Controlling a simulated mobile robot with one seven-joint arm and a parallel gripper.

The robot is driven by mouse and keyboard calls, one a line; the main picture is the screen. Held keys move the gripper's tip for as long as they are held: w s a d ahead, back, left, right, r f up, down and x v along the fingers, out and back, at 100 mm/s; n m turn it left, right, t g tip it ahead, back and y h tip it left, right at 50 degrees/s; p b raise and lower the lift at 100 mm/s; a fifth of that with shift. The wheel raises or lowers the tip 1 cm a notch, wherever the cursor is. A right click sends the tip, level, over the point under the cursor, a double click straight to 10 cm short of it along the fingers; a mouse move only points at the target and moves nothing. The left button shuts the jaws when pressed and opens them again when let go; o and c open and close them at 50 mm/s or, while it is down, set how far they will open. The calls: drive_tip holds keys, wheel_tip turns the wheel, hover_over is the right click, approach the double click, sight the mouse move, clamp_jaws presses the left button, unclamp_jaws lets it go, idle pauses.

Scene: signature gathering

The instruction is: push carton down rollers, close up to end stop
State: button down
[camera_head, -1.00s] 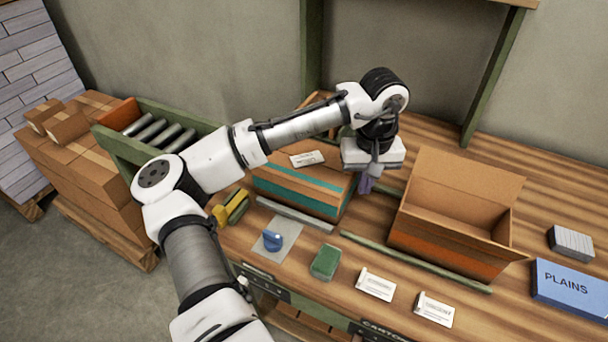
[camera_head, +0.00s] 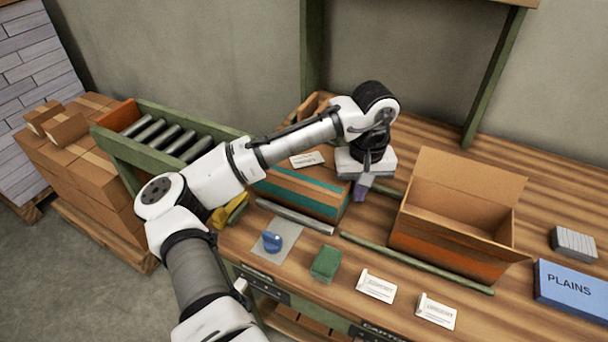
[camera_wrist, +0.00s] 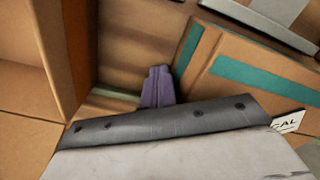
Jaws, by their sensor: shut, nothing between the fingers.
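The closed carton (camera_head: 292,188) with teal stripes and a white label on top sits on the bench at the right end of the roller lane, partly hidden by my arm. The wrist view shows its striped side (camera_wrist: 250,75) at right. My gripper (camera_head: 361,190) points down at the carton's right end, shut and empty. In the wrist view its purple fingers (camera_wrist: 157,88) are close beside the carton's corner; I cannot tell whether they touch. The rollers (camera_head: 165,136) run left between green rails to an orange end panel (camera_head: 116,113). Bare rollers show ahead of the carton.
An open empty box (camera_head: 455,215) stands right of my gripper, with a green rail before it. A blue knob (camera_head: 272,241), green block (camera_head: 326,262), white cards (camera_head: 376,286) and blue PLAINS box (camera_head: 570,288) lie along the front. Stacked cartons (camera_head: 85,170) stand left.

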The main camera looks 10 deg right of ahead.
drive_tip(key=w+a, duration=0.3)
drive_tip(key=a, duration=0.2)
drive_tip(key=w+a+p, duration=0.1)
drive_tip(key=w+a, duration=0.3)
drive_tip(key=a, duration=0.1)
drive_tip(key=w+a+p, duration=0.1)
drive_tip(key=w+a, duration=0.2)
drive_tip(key=a, duration=0.2)
drive_tip(key=shift+w+a, duration=0.3)
drive_tip(key=shift+a, duration=0.05)
